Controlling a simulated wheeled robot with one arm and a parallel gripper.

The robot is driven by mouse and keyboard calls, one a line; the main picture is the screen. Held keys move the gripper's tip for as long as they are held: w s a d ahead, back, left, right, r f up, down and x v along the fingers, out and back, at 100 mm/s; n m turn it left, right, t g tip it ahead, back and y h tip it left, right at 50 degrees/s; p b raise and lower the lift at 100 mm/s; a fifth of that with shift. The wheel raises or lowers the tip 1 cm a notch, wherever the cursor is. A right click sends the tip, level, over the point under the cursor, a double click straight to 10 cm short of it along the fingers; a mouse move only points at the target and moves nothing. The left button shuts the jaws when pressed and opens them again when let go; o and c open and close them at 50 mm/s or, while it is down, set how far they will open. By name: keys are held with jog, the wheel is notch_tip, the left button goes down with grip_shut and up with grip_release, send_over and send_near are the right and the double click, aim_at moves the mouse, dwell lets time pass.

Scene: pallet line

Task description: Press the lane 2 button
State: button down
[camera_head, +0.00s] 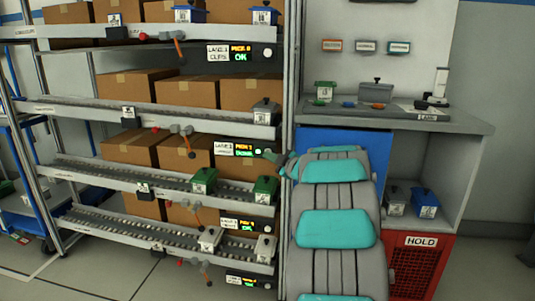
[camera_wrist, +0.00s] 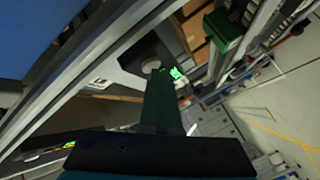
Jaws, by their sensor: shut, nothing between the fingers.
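The lane 2 display panel (camera_head: 240,149) is on the second rail of the rack in the head view, with lit text, its lower line green. The lane 2 button at its right end is mostly hidden by my gripper (camera_head: 279,158) in that view. In the wrist view a round grey button (camera_wrist: 150,65) sits on a dark panel beside a glowing green readout (camera_wrist: 177,72). My gripper (camera_wrist: 158,74) is shut and empty, its tips right at the button's edge in that picture. I cannot tell whether they touch it.
The lane 1 panel (camera_head: 240,53) is above and reads OK; more panels are below. Green bins (camera_head: 204,180) and cardboard boxes (camera_head: 187,92) stand on the rack. A grey workbench (camera_head: 460,124) and a red HOLD crate (camera_head: 422,241) are to the right.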

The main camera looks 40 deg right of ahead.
dwell(0.4)
jog(key=shift+s+a, duration=0.55)
jog(key=shift+a, duration=0.1)
jog(key=shift+b, duration=0.3)
jog(key=s+a+b, duration=0.1)
jog(key=s+a, duration=0.2)
jog(key=shift+s+a, duration=0.15)
jog(key=shift+a, duration=0.25)
dwell(0.6)
